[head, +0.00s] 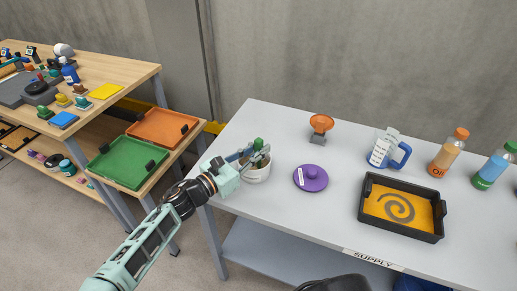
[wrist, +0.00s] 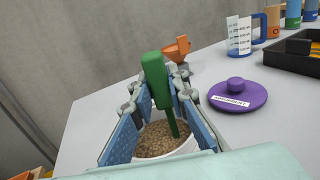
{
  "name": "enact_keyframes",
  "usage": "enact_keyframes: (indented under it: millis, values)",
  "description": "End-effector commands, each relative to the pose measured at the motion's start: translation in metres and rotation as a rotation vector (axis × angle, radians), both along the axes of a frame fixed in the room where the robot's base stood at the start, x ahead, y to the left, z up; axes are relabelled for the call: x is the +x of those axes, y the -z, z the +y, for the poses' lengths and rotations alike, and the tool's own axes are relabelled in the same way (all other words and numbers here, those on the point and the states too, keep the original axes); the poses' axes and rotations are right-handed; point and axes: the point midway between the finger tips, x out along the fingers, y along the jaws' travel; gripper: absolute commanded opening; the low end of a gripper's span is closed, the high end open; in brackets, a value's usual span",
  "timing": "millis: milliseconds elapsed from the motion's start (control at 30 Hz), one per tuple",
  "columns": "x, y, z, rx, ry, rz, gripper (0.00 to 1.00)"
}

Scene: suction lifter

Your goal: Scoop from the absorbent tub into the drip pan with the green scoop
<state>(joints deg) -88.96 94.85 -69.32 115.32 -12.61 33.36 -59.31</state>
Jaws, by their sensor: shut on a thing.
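The absorbent tub (head: 257,175) is a white round tub near the left end of the grey supply table. In the wrist view the tub (wrist: 190,146) is filled with brown granules (wrist: 153,142). My gripper (head: 254,156) is over the tub, shut on the green scoop (wrist: 156,78). The scoop's thick handle stands up between the fingers and its thin shaft runs down toward the granules; its lower end is hidden. The drip pan (head: 369,221) is a black rectangular tray with a yellow floor and a dark grey spiral on it, at the table's right front.
A purple lid (head: 311,178) lies right of the tub. Behind it stands an orange funnel (head: 321,122) on a grey base. A measuring jug (head: 384,148) and bottles (head: 448,152) stand at the back right. A wooden bench (head: 140,76) with green and orange trays is left.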

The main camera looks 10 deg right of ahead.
Motion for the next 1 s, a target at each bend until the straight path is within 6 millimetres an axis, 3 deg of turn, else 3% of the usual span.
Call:
enact_keyframes:
  millis: [1000]
  values:
    - [0.000, -0.051, 0.000, -0.001, 0.001, 0.001, 0.00]
